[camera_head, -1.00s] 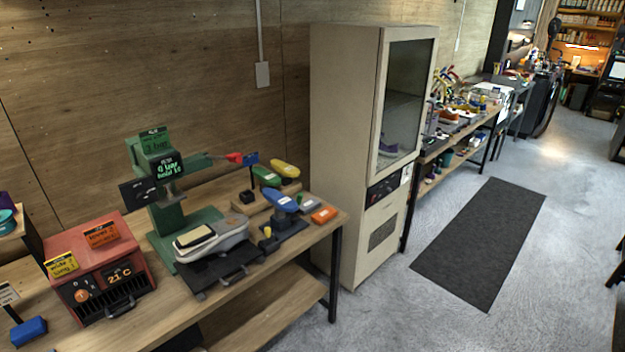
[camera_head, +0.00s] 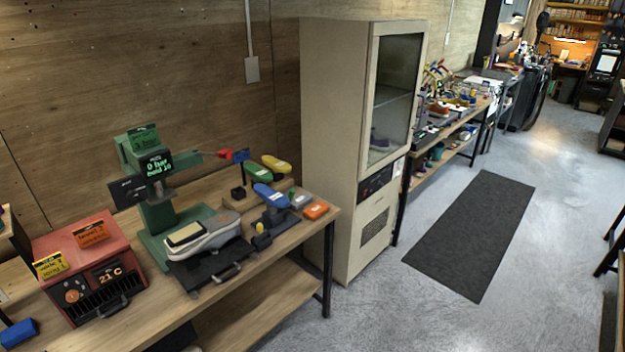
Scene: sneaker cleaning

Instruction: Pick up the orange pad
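The orange pad (camera_head: 316,210) lies on the wooden workbench (camera_head: 120,333) near its right end, close to the front corner. It is a small flat orange block with a pale label on top. A grey pad (camera_head: 301,200) lies just left of it. Neither of my grippers shows in the head view.
A green press (camera_head: 160,205), a sneaker (camera_head: 203,238) on a black tray, a blue shoe form (camera_head: 270,196) and a red heater box (camera_head: 85,270) stand on the bench. A tall beige cabinet (camera_head: 335,130) stands behind its right end. The floor around the dark mat (camera_head: 470,235) is clear.

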